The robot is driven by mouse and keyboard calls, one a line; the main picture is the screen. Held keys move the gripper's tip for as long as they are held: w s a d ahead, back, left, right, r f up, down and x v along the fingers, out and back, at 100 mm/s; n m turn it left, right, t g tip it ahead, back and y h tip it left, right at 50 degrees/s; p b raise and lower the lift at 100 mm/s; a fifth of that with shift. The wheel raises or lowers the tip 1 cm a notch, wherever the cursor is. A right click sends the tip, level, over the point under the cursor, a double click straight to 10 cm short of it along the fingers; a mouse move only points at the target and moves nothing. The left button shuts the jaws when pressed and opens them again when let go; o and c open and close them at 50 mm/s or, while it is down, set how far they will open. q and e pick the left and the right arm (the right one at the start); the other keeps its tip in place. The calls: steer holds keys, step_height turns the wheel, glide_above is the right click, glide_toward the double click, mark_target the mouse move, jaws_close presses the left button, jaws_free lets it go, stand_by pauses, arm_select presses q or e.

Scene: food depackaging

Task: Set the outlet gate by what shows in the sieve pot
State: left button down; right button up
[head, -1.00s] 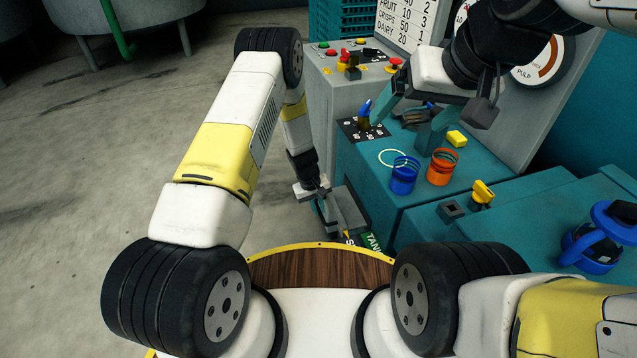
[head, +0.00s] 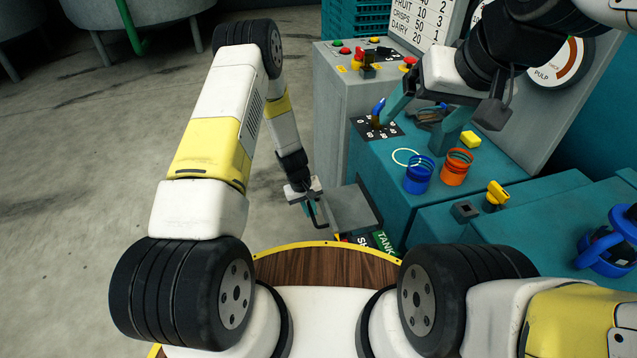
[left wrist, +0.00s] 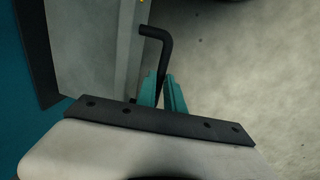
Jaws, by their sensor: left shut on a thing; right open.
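My left gripper (head: 309,200) is low at the left side of the teal machine. It is shut on a black bent handle (left wrist: 160,50), which shows between its teal fingers in the left wrist view. A flat grey plate (head: 350,208), apparently the outlet gate, lies just right of this gripper. My right gripper (head: 415,128) is open over the machine top, near a blue-tipped lever (head: 377,112) on a black marked plate. A blue open pot (head: 418,175) and an orange one (head: 456,167) stand on the teal top. I cannot tell which is the sieve pot or see its contents.
A grey button box (head: 340,85) and lettered board (head: 415,22) stand behind. A yellow knob (head: 497,193) and blue-handled item (head: 607,245) are to the right. The left floor is clear.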

arm_select(q)
steer(key=shift+a, duration=0.25)
steer(key=c, duration=1.5)
jaws_free()
steer(key=shift+o, duration=0.2)
steer(key=shift+r, duration=0.1)
steer(key=v, duration=0.7)
steer(key=shift+r, duration=0.3)
steer(key=shift+a, duration=0.1)
